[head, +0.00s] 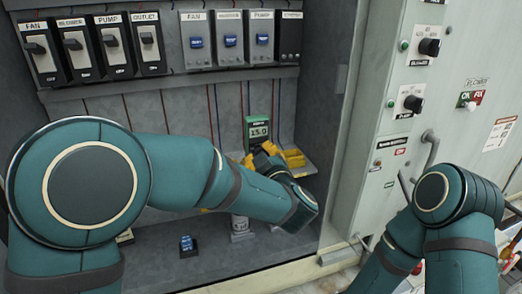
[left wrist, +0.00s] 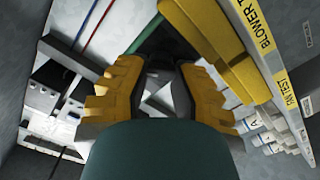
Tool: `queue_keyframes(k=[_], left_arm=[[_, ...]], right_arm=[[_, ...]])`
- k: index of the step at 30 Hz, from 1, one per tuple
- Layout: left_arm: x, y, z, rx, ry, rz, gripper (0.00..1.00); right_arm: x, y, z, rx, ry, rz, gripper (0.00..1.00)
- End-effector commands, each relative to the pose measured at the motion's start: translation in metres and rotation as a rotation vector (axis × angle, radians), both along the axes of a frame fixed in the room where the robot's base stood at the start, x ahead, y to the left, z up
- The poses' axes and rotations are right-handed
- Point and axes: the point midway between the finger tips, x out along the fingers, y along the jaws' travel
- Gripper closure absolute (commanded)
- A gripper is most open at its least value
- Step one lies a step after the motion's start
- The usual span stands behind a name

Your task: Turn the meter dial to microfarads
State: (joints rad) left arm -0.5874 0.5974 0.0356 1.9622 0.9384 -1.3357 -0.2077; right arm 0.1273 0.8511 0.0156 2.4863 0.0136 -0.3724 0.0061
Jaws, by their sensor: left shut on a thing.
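The green meter (head: 258,128) stands upright at the back of the cabinet, its display reading about 15.0. Its lower part and dial are hidden behind my left gripper and arm in the head view. My left gripper (head: 266,152) is at the lower front of the meter. In the left wrist view, the yellow fingers of my left gripper (left wrist: 158,92) are closed in on either side of the dial area, with a green strip of the meter (left wrist: 149,35) beyond them. The dial between the fingertips is mostly hidden, and its pointer setting cannot be read. My right gripper is out of view.
Labelled switches (head: 90,47) and blue-faced modules (head: 230,40) line the upper cabinet. A yellow block (left wrist: 218,50) lies close beside my left fingers, by a labelled ledge (left wrist: 262,40). A capacitor-like can (head: 240,228) and a small blue part (head: 186,244) stand on the cabinet floor.

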Motion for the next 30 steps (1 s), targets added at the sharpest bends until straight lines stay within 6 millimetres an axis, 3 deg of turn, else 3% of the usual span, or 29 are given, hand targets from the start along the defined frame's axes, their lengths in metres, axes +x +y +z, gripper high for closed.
queue_keyframes(k=[20, 21, 23, 30], left_arm=[[0.0002, 0.0004, -0.0004, 0.059, 0.020, 0.002, 1.00], [0.0002, 0.0004, -0.0004, 0.059, 0.020, 0.001, 0.63], [0.0001, 0.0003, -0.0004, 0.059, 0.020, 0.001, 0.42], [0.0000, 0.0000, -0.0002, 0.058, 0.019, 0.000, 0.42]], right_arm=[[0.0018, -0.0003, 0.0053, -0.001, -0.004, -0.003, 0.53], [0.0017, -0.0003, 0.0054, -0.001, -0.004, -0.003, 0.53], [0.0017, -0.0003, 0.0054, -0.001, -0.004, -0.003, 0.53], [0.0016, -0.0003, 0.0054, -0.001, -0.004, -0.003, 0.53]])
